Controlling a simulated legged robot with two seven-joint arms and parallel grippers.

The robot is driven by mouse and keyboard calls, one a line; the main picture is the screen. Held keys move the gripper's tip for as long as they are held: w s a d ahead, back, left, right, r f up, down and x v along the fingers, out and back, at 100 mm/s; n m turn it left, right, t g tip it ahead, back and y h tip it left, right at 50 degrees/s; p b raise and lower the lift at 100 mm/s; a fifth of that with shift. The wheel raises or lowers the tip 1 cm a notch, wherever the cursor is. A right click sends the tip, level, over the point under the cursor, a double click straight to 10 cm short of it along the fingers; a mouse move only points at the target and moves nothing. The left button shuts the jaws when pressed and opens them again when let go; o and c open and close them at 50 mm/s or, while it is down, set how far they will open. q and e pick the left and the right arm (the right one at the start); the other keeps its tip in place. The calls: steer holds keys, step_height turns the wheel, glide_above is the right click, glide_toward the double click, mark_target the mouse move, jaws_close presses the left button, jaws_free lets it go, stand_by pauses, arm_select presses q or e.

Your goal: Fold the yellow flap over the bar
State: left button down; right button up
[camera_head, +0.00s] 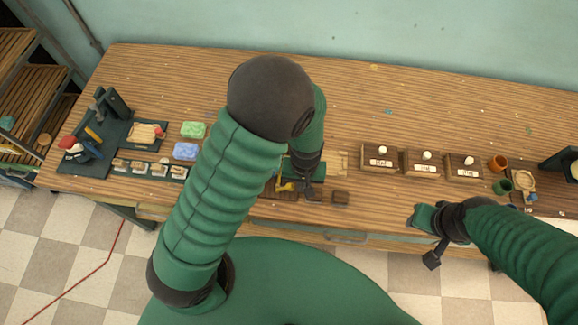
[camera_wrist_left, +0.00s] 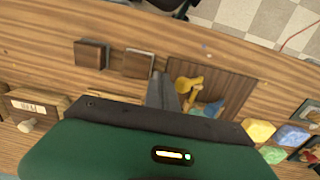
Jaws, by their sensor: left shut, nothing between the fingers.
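The yellow flap (camera_wrist_left: 188,85) stands out over a dark brown board (camera_wrist_left: 232,88) in the left wrist view; it also shows as a small yellow shape (camera_head: 285,187) in the head view. A blue piece (camera_wrist_left: 208,109) lies beside it, partly hidden by my gripper body. I cannot tell whether the flap is over a bar. My left gripper (camera_wrist_left: 162,92) is shut and empty, its fingertips just beside the flap; in the head view it is low over the table (camera_head: 314,190). My right gripper (camera_head: 424,216) is at the table's front edge, its fingers unclear.
Two small brown blocks (camera_wrist_left: 91,54) (camera_wrist_left: 138,63) lie beside the board. Several labelled wooden boxes (camera_head: 380,158) stand to the right in the head view. Green (camera_head: 193,130) and blue (camera_head: 186,151) soaps lie to the left. The table's back is mostly clear.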

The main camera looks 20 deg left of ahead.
arm_select(q)
steer(key=shift+d+f+b, duration=0.1)
steer(key=shift+f+b, duration=0.2)
steer(key=shift+f, duration=0.35)
steer(key=shift+d+f, duration=0.1)
steer(key=shift+d, duration=0.25)
arm_select(e)
steer(key=shift+d+f, duration=0.5)
steer(key=shift+f, duration=0.05)
arm_select(q)
steer(key=shift+a, duration=0.1)
steer(key=shift+a, duration=0.4)
arm_select(e)
steer(key=shift+a, duration=0.35)
arm_select(q)
steer(key=shift+s+a, duration=0.1)
steer(key=shift+s, duration=0.05)
arm_select(e)
steer(key=shift+d, duration=0.2)
arm_select(q)
steer(key=shift+a, duration=0.3)
